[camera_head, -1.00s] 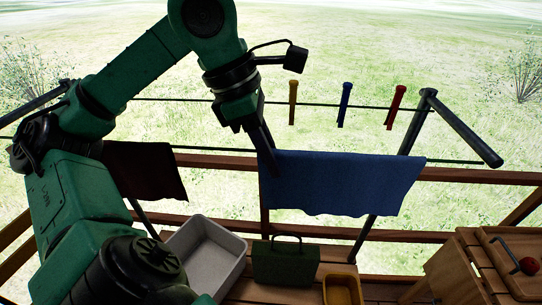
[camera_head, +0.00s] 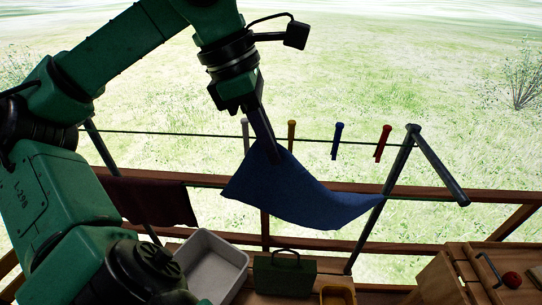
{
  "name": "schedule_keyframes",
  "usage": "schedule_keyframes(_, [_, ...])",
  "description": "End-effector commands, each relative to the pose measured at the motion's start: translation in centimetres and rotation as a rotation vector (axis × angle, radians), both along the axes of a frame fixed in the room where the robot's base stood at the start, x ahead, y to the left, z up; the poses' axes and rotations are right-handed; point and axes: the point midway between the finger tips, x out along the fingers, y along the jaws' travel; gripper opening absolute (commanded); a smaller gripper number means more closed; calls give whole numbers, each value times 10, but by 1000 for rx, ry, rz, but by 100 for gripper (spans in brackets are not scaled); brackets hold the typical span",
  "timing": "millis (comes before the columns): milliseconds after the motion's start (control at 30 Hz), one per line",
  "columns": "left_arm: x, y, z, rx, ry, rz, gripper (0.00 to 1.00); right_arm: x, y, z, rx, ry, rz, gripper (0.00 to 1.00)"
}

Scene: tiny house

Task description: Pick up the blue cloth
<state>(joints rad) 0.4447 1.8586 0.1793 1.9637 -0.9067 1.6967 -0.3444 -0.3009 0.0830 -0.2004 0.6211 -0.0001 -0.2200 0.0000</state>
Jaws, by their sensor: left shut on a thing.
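The blue cloth (camera_head: 295,193) hangs from my left gripper (camera_head: 268,143) in front of the wooden railing. The gripper is shut on the cloth near its upper left part. The cloth's right side trails out toward the slanted grey post, and its top edge slopes down to the right. My left arm comes in from the left and covers much of that side. My right gripper is not in view.
A dark red cloth (camera_head: 148,200) hangs at the left. Several pegs, including a blue peg (camera_head: 337,141), sit on the upper line. Below are a grey bin (camera_head: 212,262), a green toolbox (camera_head: 284,275), a yellow tray (camera_head: 338,295) and a wooden table (camera_head: 455,275).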

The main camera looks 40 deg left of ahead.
Motion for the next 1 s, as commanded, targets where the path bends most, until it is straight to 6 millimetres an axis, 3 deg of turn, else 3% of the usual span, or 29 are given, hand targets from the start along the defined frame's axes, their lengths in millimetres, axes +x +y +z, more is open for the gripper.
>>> schedule_keyframes(300, [1,0,8,1,-2,0,0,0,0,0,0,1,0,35])
schedule_keyframes(400, [1,0,34,4,-3,3,0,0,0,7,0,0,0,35])
schedule_keyframes(633, [1,-1,89,1,-3,0,0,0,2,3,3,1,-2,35])
schedule_keyframes(867, [0,-1,92,-1,-2,-3,0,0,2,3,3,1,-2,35])
schedule_keyframes(1000, [5,-2,81,-2,-1,-56,0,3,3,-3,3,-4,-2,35])
